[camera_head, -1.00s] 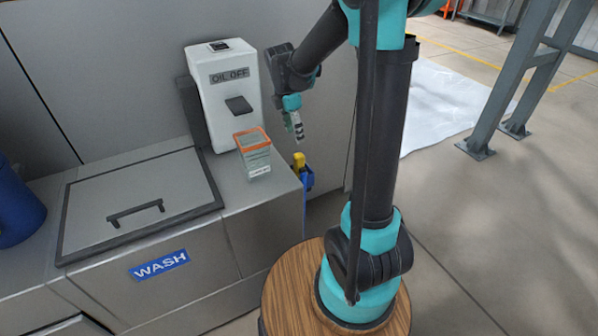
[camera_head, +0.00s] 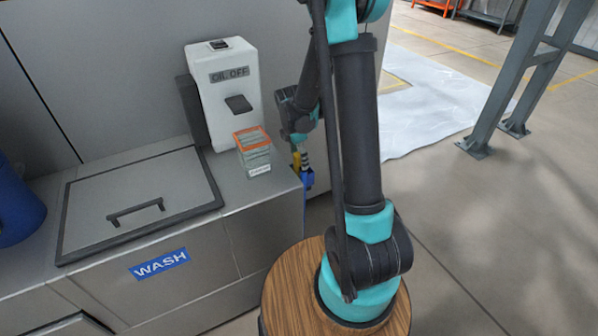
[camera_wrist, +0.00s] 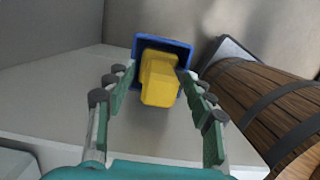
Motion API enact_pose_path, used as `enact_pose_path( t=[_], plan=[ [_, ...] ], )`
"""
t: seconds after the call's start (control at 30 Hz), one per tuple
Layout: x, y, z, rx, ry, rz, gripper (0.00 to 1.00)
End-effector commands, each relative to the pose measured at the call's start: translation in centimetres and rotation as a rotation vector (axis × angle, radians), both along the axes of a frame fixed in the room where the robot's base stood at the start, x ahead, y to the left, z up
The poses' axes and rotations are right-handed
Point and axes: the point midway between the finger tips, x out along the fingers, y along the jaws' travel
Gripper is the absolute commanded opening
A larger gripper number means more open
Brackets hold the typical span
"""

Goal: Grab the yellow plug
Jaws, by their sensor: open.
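The yellow plug (camera_wrist: 160,80) sits in a blue holder (camera_wrist: 139,42) at the side of the counter. In the wrist view it lies ahead of and between the two fingers of my gripper (camera_wrist: 155,98), which are spread apart with nothing held. In the head view my gripper (camera_head: 303,158) is down at the counter's right end, right by the plug (camera_head: 296,160), which is partly hidden. The blue holder (camera_head: 308,178) shows just below. Whether the fingers touch the plug cannot be told.
A glass box with an orange rim (camera_head: 252,140) stands on the counter near the plug. Behind it is a white OIL OFF dispenser (camera_head: 228,105). A lidded WASH basin (camera_head: 150,195) is at left. A wooden barrel-like surface (camera_wrist: 262,100) shows at right in the wrist view.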

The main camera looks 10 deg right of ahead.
Motion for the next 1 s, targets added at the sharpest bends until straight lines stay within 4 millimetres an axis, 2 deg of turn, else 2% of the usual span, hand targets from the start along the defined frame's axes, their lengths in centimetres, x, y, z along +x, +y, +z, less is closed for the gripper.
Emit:
enact_pose_path(
  t=[0.2,0.5,0.93,1.0],
  plan=[
    [0.1,-0.3,-2.2,0.000,0.000,0.000,0.53],
    [0.2,-0.4,-2.5,0.000,0.000,0.000,0.53],
    [0.1,-0.4,-2.5,0.000,0.000,0.000,0.01],
    [0.1,-0.4,-2.5,0.000,0.000,0.000,0.00]
  ],
)
